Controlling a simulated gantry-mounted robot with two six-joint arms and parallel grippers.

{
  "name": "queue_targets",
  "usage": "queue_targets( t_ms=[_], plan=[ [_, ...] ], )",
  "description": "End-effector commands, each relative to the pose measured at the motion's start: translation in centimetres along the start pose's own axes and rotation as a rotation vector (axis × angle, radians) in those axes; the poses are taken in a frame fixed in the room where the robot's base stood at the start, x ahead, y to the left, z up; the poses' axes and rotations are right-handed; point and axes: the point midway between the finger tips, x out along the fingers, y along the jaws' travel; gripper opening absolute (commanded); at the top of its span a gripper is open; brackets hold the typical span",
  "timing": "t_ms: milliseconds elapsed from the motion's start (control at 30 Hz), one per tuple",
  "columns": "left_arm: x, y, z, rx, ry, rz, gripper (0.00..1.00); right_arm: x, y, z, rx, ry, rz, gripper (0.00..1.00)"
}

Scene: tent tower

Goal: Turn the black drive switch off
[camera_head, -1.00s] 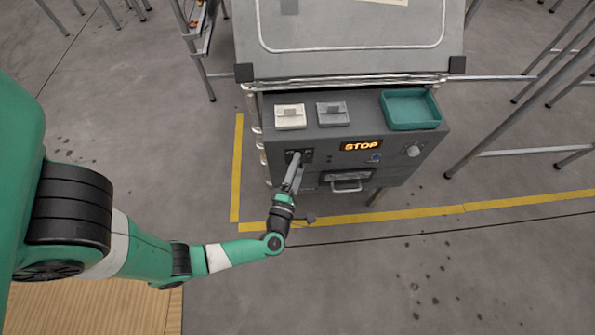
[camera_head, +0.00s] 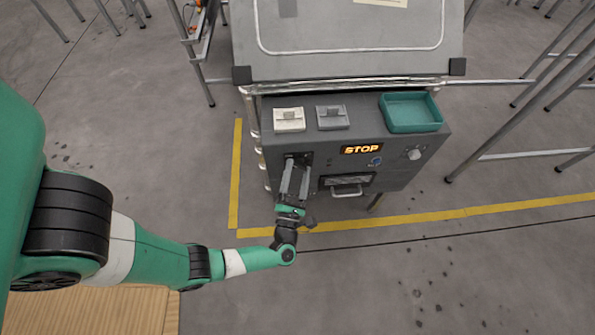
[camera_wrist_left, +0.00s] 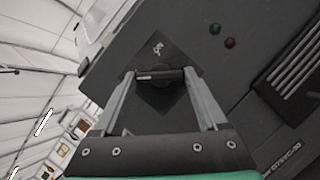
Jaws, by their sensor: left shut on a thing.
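The black drive switch (camera_wrist_left: 160,75) shows in the left wrist view as a short dark bar on a black square plate (camera_wrist_left: 160,95), which looks diamond-shaped there. My left gripper (camera_wrist_left: 160,76) has one fingertip at each end of the bar and is shut on it. In the head view my left gripper (camera_head: 297,160) reaches the left part of the grey control box's front (camera_head: 330,150), with both fingers showing side by side. They largely hide the switch there. My right gripper is not in view.
A lit display (camera_head: 362,149) reads STOP, with a blue button (camera_head: 376,161) and a pale knob (camera_head: 414,154) to its right. A handle (camera_head: 346,190) sticks out below. Metal legs stand at the right.

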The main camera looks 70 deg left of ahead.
Motion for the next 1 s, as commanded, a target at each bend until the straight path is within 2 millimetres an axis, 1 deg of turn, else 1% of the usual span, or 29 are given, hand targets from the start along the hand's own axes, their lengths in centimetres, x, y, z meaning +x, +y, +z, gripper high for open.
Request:
queue_targets(
  t_ms=[367, 400, 533, 767, 833, 933, 1000],
  plan=[
    [0.0, 0.0, 0.0, -0.008, 0.001, 0.003, 0.19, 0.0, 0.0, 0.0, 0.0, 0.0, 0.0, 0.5],
    [0.0, 0.0, 0.0, -0.008, 0.001, 0.003, 0.77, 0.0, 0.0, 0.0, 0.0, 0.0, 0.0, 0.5],
    [0.0, 0.0, 0.0, -0.007, 0.001, 0.003, 1.0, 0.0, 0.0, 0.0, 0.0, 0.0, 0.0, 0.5],
    [0.0, 0.0, 0.0, -0.006, 0.001, 0.002, 1.0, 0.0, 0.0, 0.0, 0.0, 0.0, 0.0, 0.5],
    [-0.3, 0.0, 0.0, -0.006, 0.0, 0.0, 1.0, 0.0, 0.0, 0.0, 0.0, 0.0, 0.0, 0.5],
    [-1.4, -0.1, 0.1, -0.007, -0.002, -0.002, 1.0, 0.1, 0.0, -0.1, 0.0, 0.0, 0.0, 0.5],
    [-2.8, -0.1, 0.2, -0.006, -0.004, -0.004, 1.0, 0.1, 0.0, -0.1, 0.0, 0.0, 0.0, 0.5]
  ],
)
